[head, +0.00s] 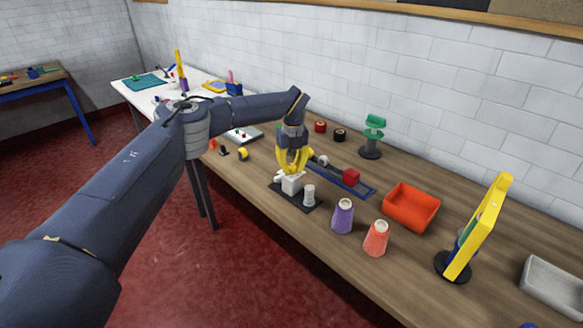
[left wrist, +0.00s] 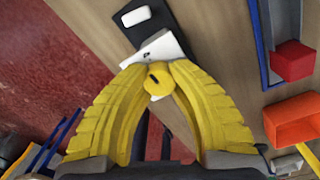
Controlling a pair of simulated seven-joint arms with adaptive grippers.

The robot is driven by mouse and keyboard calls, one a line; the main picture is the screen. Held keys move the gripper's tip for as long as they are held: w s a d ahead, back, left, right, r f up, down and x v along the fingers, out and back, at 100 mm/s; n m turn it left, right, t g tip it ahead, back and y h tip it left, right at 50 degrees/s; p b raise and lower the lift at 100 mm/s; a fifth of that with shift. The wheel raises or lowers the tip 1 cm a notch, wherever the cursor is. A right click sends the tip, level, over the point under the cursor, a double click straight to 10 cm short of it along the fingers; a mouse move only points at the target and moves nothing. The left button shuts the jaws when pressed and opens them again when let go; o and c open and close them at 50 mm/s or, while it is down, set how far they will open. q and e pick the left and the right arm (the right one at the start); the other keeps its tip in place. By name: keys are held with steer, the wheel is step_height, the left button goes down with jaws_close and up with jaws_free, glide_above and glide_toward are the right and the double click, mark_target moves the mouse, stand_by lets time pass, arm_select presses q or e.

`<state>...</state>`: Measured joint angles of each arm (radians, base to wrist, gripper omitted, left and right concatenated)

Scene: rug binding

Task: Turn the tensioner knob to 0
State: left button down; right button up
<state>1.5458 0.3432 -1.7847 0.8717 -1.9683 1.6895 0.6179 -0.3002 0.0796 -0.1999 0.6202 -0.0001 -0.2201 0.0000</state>
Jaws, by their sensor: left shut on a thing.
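The tensioner is a white block (head: 291,184) on a dark base plate (head: 318,204) near the table's front edge. In the left wrist view, its white body (left wrist: 163,48) shows just beyond my fingertips. A small round yellow knob (left wrist: 157,83) with a short dark mark sits between the fingers there. My left gripper (head: 291,168), with yellow fingers, points down at the tensioner. In the left wrist view, the gripper (left wrist: 160,70) is shut on the knob. The fingers cover part of the knob, and I cannot read any scale numbers. My right gripper is in neither view.
A white cylinder (head: 309,194) stands on the same plate. Close by are a purple cone (head: 343,217), an orange cone (head: 376,239), a red-orange bin (head: 411,207) and a blue rail with a red block (head: 351,176). A yellow frame (head: 481,225) stands at the right.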

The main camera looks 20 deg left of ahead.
mark_target(293, 166)
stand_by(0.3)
arm_select(q)
steer(key=c, duration=1)
jaws_free()
steer(key=shift+w+d+r, duration=0.1)
steer(key=shift+d+r, duration=0.05)
steer(key=shift+r, duration=5.8)
